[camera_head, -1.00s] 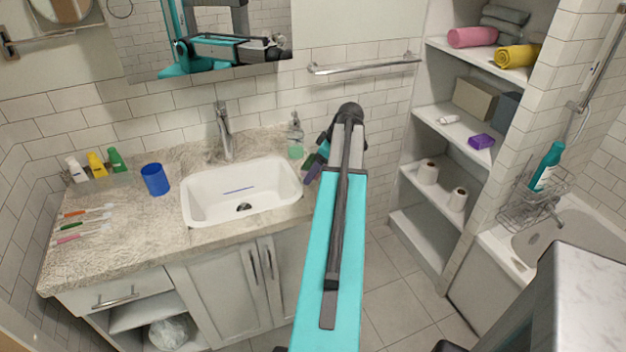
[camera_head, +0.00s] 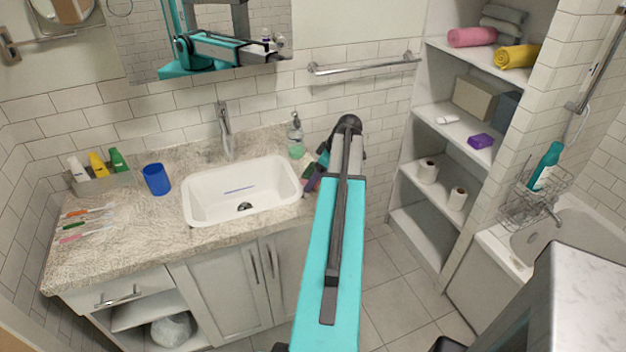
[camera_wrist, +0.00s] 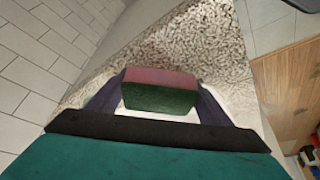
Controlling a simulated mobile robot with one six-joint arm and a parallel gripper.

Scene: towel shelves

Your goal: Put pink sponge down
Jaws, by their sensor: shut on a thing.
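The pink sponge (camera_wrist: 160,92) shows in the wrist view, pink on top with a dark green side facing the camera. My gripper (camera_wrist: 158,98) is shut on it, with one dark finger on each side. Speckled stone countertop (camera_wrist: 190,45) fills the view beyond the sponge; I cannot tell whether the sponge touches it. In the head view my gripper (camera_head: 314,178) is at the right end of the countertop (camera_head: 120,225), just right of the white sink (camera_head: 200,205). My arm mostly hides the gripper and sponge there.
A soap bottle (camera_head: 295,137) stands close behind my gripper. A faucet (camera_head: 225,130) rises behind the sink. A blue cup (camera_head: 156,179), toothbrushes (camera_head: 88,224) and small bottles (camera_head: 98,166) are at the left. Shelves (camera_head: 430,195) with towels stand at the right.

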